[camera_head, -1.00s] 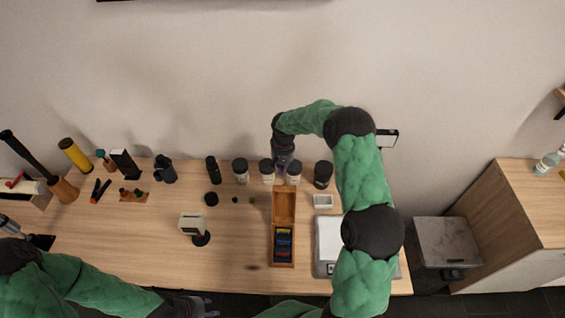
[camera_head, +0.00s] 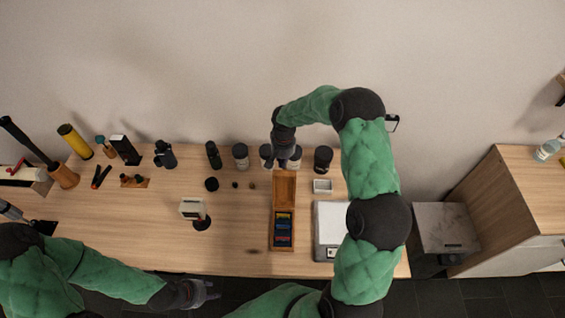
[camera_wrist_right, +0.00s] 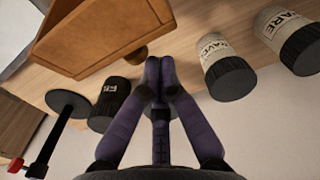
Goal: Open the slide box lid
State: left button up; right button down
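The wooden slide box (camera_head: 273,230) stands on the table with its front part open, showing several dark, blue and red-edged slides (camera_head: 283,228). Its lid (camera_head: 285,188) is swung back at the rear, its recessed inner face visible. In the right wrist view a brown wooden panel of the box or lid (camera_wrist_right: 100,35) fills the upper left, with a round brass knob (camera_wrist_right: 128,57) at its edge. My right gripper (camera_wrist_right: 160,72) has its fingertips together, close to the knob, with nothing visible between them. My left gripper (camera_head: 207,291) is by the front table edge, its fingers too small to judge.
Several lidded jars (camera_head: 240,156) stand in a row behind the box, close around my right gripper. A white dish (camera_head: 322,186) and a scale (camera_head: 328,225) are to the right. A small device on a stand (camera_head: 192,209) is left. Table in front of it is clear.

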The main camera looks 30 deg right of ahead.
aim_at(282, 171)
jog(key=s+r+t+b, duration=0.1)
jog(key=b, duration=0.1)
jog(key=s+a+r+h+b, duration=0.1)
jog(key=b, duration=0.1)
jog(key=s+a+r+t+b, duration=0.1)
jog(key=s+b, duration=0.1)
jog(key=shift+a+t+b, duration=0.2)
jog(key=shift+t+b, duration=0.1)
jog(key=shift+s+a+r, duration=0.3)
jog(key=shift+s, duration=0.1)
jog(key=shift+w+d, duration=0.1)
